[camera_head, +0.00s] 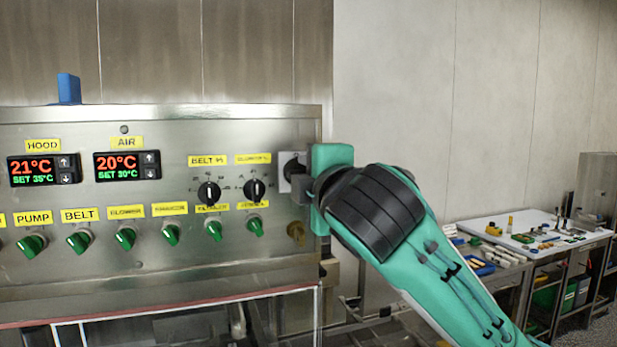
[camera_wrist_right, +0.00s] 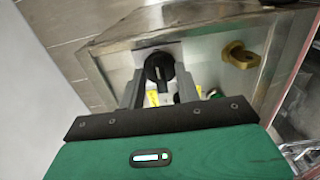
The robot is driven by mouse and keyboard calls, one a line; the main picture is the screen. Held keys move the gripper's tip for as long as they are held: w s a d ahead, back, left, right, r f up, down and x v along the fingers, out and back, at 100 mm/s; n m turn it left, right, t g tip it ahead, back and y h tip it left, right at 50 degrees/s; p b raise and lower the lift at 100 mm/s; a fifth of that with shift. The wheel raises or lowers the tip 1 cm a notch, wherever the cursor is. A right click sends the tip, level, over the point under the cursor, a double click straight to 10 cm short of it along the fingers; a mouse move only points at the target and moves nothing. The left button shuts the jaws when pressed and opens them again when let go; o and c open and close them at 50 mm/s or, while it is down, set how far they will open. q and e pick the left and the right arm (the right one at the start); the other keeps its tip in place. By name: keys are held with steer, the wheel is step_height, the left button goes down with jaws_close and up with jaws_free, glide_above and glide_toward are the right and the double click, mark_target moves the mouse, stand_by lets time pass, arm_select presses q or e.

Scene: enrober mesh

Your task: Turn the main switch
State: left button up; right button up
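The main switch is a black rotary knob (camera_head: 293,167) on a pale plate at the right end of the steel control panel (camera_head: 150,270). In the right wrist view the black knob (camera_wrist_right: 159,68) shows its handle pointing toward my gripper. My right gripper (camera_head: 300,188) is at the switch, its green body partly hiding the plate. In the right wrist view its two grey fingers (camera_wrist_right: 159,92) are apart, one on each side of the knob, with a gap visible on the left. Whether the right finger touches the knob I cannot tell. My left gripper is not in view.
A brass-coloured knob (camera_head: 296,232) sits below the switch. A blue object (camera_head: 68,88) stands above the panel. A cluttered table (camera_head: 530,232) is far right.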

steer(key=shift+s, duration=0.15)
steer(key=b+v, duration=0.5)
steer(key=v, duration=0.8)
steer(key=shift+s, duration=0.25)
steer(key=shift+d, duration=0.15)
